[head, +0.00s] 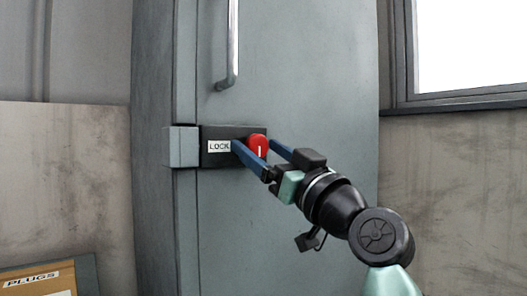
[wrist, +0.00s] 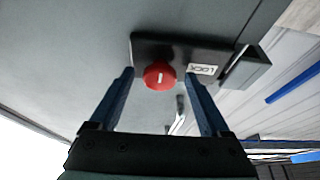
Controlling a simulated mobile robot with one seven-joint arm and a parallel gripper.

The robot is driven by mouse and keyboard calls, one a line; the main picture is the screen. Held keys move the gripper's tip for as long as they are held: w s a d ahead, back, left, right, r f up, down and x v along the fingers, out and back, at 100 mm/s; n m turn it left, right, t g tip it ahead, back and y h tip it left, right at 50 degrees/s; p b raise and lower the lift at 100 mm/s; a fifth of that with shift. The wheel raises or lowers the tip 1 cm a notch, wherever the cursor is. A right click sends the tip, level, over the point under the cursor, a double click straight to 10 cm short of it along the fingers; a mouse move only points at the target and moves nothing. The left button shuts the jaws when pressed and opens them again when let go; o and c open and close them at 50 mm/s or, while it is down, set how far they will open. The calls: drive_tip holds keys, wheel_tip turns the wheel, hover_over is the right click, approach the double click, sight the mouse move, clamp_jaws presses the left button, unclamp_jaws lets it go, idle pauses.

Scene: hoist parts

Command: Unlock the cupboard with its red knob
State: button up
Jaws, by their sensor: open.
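The red knob (head: 257,145) sits on a black plate with a white LOCK label (head: 219,147) on the grey cupboard's (head: 300,60) door. The knob's white mark stands upright in the head view. In the wrist view, the knob (wrist: 159,76) shows between and just beyond the fingertips. My gripper (head: 256,146) is open, with one blue finger on each side of the knob. The wrist view shows my gripper (wrist: 162,78) with both fingers apart and nothing held. I cannot tell whether a finger touches the knob.
A grey block (head: 181,147) sits left of the lock plate at the door's edge. A vertical metal handle (head: 232,45) is above the lock. A box labelled PLUGS (head: 40,279) is at the lower left. A window (head: 470,45) is at the upper right.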

drive_tip(key=shift+s+d, duration=0.1)
drive_tip(key=p+v, duration=0.3)
drive_tip(key=v, duration=0.9)
drive_tip(key=shift+s+d+f, duration=0.2)
drive_tip(key=shift+s, duration=0.05)
drive_tip(key=s+a+r+m+t+h+p, duration=0.2)
drive_tip(key=a+r+t+h+p, duration=0.15)
drive_tip(key=a+r, duration=0.25)
drive_tip(key=s+a+r+m+t+h+p, duration=0.1)
drive_tip(key=s+r+m+t+h+p, duration=0.45)
drive_tip(key=s+r+h, duration=0.5)
wheel_tip(320, 180, up, 39)
drive_tip(key=s+p, duration=0.1)
drive_tip(key=p, duration=3.6)
drive_tip(key=shift+s+y, duration=0.4)
